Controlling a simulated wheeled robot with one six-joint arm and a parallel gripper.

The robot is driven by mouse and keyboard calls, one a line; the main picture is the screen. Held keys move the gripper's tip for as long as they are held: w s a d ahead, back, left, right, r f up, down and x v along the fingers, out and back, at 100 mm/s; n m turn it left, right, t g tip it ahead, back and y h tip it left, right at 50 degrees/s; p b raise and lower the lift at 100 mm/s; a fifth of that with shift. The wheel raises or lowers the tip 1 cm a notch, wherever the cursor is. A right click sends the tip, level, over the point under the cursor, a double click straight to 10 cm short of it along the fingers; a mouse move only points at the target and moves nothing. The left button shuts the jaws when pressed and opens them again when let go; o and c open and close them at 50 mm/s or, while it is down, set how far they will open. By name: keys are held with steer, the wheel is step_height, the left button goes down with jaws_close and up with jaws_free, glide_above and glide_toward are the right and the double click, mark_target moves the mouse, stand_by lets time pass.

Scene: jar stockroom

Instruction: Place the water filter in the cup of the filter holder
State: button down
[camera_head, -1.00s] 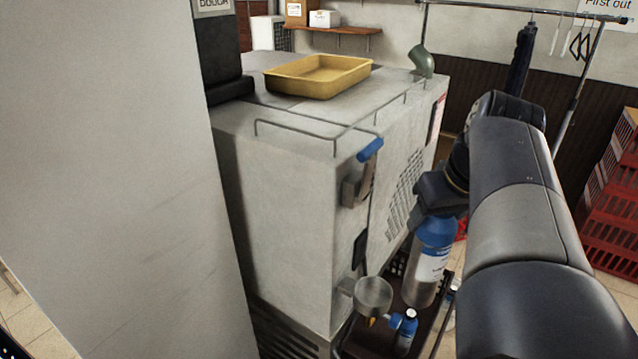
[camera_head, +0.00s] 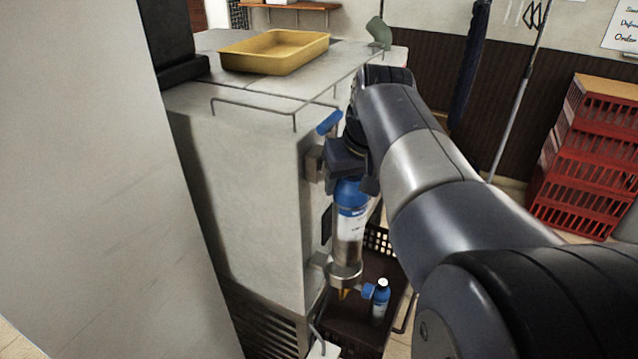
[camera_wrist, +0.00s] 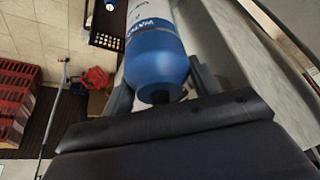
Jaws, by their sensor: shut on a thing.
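The water filter (camera_head: 350,222) is a white cylinder with a blue top. It hangs upright below my gripper (camera_head: 352,180), which is shut on its blue top. In the wrist view the filter (camera_wrist: 155,58) shows its blue end between the fingers of my gripper (camera_wrist: 160,90). The metal cup of the filter holder (camera_head: 346,273) sticks out low on the side of the grey machine. In the head view the filter's lower end meets the cup's rim. I cannot tell whether it is inside the cup or just above or in front of it.
The grey machine (camera_head: 250,165) stands left of my arm, with a blue-handled lever (camera_head: 328,123) above the cup. A dark crate (camera_head: 355,325) below holds a small blue-capped bottle (camera_head: 380,300). A yellow tray (camera_head: 275,52) is on top. Red crates (camera_head: 590,155) stand at right.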

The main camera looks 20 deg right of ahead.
steer(key=shift+f+b, duration=1.75)
steer(key=shift+f, duration=0.25)
steer(key=shift+f+b, duration=0.3)
steer(key=shift+f, duration=0.05)
steer(key=shift+w+a, duration=0.15)
steer(key=shift+w, duration=0.05)
steer(key=shift+f, duration=0.15)
steer(key=shift+c, duration=2.3)
jaws_free()
steer(key=v, duration=1.2)
steer(key=shift+s, duration=0.1)
